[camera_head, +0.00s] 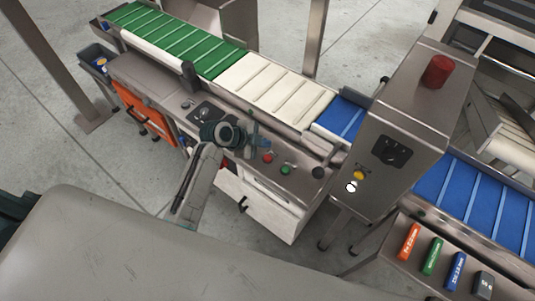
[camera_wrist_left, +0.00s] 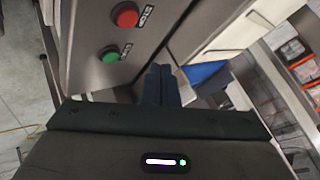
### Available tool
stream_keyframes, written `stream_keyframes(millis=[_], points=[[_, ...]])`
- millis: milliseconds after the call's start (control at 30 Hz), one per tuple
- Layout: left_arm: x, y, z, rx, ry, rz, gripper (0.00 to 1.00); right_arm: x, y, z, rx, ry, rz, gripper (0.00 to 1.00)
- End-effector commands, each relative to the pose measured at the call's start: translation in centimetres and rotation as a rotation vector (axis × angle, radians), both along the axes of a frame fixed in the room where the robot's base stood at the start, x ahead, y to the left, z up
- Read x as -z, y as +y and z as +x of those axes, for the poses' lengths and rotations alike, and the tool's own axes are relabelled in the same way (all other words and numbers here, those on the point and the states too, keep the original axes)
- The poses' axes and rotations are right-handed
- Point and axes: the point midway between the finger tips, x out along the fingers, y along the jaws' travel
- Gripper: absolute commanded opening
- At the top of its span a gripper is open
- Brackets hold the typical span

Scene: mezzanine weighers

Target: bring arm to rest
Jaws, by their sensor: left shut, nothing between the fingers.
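My left arm reaches in from the lower middle of the head view, over the near edge of the weigher's control panel. My left gripper (camera_head: 256,141) is shut and empty, above the panel and close to the red button (camera_head: 267,158) and green button (camera_head: 285,170). In the left wrist view the shut fingers (camera_wrist_left: 160,85) point past the panel edge, to the right of the red button (camera_wrist_left: 125,15) and green button (camera_wrist_left: 109,54). I cannot tell whether the fingers touch the panel. My right gripper is not seen.
A conveyor with green (camera_head: 172,35), white (camera_head: 270,88) and blue (camera_head: 340,115) belt sections runs behind the panel. A steel cabinet (camera_head: 412,105) with a red top light (camera_head: 437,71) stands right. Coloured labelled blocks lie on a ledge at lower right. Bare floor (camera_head: 60,150) shows left.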

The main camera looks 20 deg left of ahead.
Motion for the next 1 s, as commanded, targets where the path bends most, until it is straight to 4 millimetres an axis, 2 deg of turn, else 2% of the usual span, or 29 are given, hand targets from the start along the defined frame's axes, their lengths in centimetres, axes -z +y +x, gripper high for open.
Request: stream_keyframes(millis=[800, 900, 967, 1000], points=[[0.2, 0.0, -0.2, -0.005, 0.005, 0.0, 0.0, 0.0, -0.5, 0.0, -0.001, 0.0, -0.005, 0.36], [0.5, 0.4, -1.6, -0.045, 0.047, -0.004, 0.0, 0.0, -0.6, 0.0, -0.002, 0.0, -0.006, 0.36], [0.9, 0.8, -3.2, -0.1, 0.095, -0.008, 0.0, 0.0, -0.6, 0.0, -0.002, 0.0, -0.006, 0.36], [1.2, 1.2, -4.7, -0.149, 0.138, -0.01, 0.0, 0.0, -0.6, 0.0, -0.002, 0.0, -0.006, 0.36]])
